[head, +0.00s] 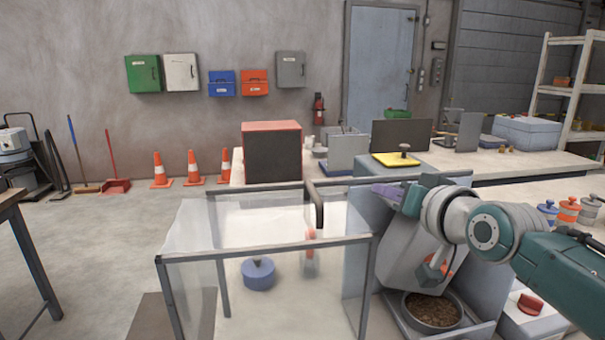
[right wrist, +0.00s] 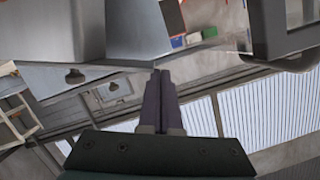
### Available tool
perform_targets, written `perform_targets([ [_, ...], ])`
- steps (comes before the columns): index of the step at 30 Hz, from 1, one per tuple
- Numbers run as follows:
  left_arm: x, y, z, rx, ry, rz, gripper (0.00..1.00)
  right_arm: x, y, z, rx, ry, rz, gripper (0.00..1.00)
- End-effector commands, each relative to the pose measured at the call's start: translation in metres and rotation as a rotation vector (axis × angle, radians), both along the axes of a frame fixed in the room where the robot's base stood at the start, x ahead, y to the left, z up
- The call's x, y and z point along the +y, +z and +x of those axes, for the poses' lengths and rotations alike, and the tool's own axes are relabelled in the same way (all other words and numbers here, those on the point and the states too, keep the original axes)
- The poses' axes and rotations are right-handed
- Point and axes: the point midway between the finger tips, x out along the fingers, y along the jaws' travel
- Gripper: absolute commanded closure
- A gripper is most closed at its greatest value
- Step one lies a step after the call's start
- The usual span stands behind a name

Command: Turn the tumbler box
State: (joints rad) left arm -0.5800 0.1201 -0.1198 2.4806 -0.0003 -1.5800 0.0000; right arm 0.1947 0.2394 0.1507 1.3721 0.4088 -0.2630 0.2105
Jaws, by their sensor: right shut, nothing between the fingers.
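A grey tilted box (head: 408,252), which looks like the tumbler box, sits in a grey machine housing (head: 358,202) right of centre in the head view. Below its lower end is a round bowl of brown pellets (head: 432,310). My right gripper (head: 378,189) is above the box's upper part, its purple fingers shut and empty, pointing left. My right forearm and wrist hide part of the box and housing. The closed fingers also show in the right wrist view (right wrist: 161,78). I cannot tell whether they touch the box. My left gripper is not in view.
A clear-walled guard (head: 268,245) with a dark handle (head: 317,203) stands left of the machine; a blue knobbed weight (head: 258,273) shows through it. A yellow knobbed plate (head: 403,159) lies behind my gripper. Orange and blue knobbed weights (head: 568,210) stand at right.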

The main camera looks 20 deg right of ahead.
Motion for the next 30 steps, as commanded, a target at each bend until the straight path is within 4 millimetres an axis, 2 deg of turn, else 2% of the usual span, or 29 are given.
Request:
perform_targets([
  [3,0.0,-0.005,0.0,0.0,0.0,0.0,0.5,0.007,-0.011,0.002,0.001,0.001,0.003,1.0],
  [12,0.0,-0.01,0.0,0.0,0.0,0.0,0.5,0.021,-0.024,0.005,0.0,0.001,0.002,1.0],
  [30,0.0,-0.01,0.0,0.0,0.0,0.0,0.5,0.023,-0.026,0.005,-0.001,0.0,0.002,1.0],
])
